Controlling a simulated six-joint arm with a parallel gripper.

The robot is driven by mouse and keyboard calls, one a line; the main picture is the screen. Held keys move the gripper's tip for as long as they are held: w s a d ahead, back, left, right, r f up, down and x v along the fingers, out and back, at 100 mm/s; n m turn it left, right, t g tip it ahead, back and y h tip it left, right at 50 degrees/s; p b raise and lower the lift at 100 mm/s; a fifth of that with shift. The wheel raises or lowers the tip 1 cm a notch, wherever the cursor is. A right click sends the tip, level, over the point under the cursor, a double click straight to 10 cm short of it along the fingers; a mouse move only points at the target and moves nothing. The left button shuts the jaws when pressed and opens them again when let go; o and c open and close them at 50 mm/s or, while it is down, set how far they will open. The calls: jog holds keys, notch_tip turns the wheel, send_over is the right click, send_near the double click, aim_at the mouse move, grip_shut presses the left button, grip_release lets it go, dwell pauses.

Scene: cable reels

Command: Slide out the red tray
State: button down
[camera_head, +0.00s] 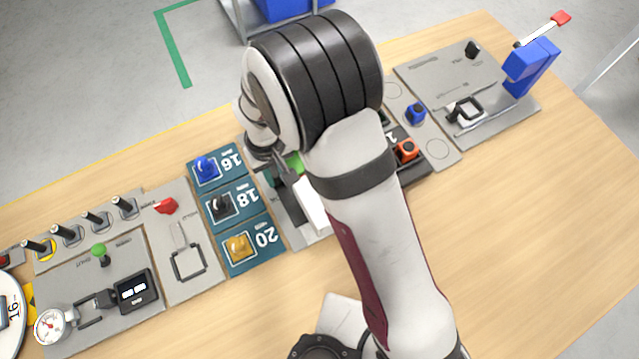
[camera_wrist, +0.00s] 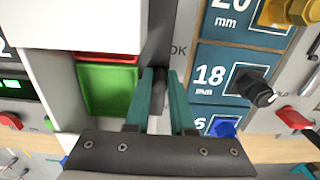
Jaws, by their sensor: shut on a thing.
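In the wrist view a narrow red strip (camera_wrist: 106,57), which looks like the edge of the red tray, shows along the far side of a green tray (camera_wrist: 105,90) beside a white housing (camera_wrist: 85,24). The rest of the red part is hidden. My gripper (camera_wrist: 160,78) has its teal fingers closed around a dark grey bar-like part, just right of the green tray. Whether this part joins the red tray cannot be told. In the head view my arm covers most of this spot; a bit of green (camera_head: 294,161) shows beside the wrist.
Blue panels marked 16, 18 and 20 hold a blue (camera_head: 207,168), a black (camera_head: 222,206) and a yellow piece (camera_head: 239,247), close to my gripper. A gauge fixture (camera_head: 50,326) stands at lower left, a blue lever device (camera_head: 531,66) at upper right. The front right tabletop is clear.

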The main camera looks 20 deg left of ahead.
jog(key=shift+w+a+r, duration=0.15)
jog(key=shift+w+a, duration=2.35)
jog(key=shift+a, duration=0.2)
jog(key=c, duration=0.7)
grip_release()
jog(key=shift+o, duration=0.2)
jog(key=shift+w+d, duration=0.1)
jog(key=shift+w, duration=0.1)
notch_tip(320, 180, up, 7)
jog(key=shift+r, duration=0.2)
jog(key=shift+c, duration=0.9)
jog(key=shift+t+y, duration=0.4)
jog(key=s+d, duration=0.2)
jog(key=s+d+r, duration=0.1)
jog(key=s, duration=0.1)
jog(key=shift+d+r, duration=0.2)
jog(key=shift+d, duration=0.2)
grip_shut()
notch_tip(320, 180, down, 8)
jog(key=shift+f, duration=0.25)
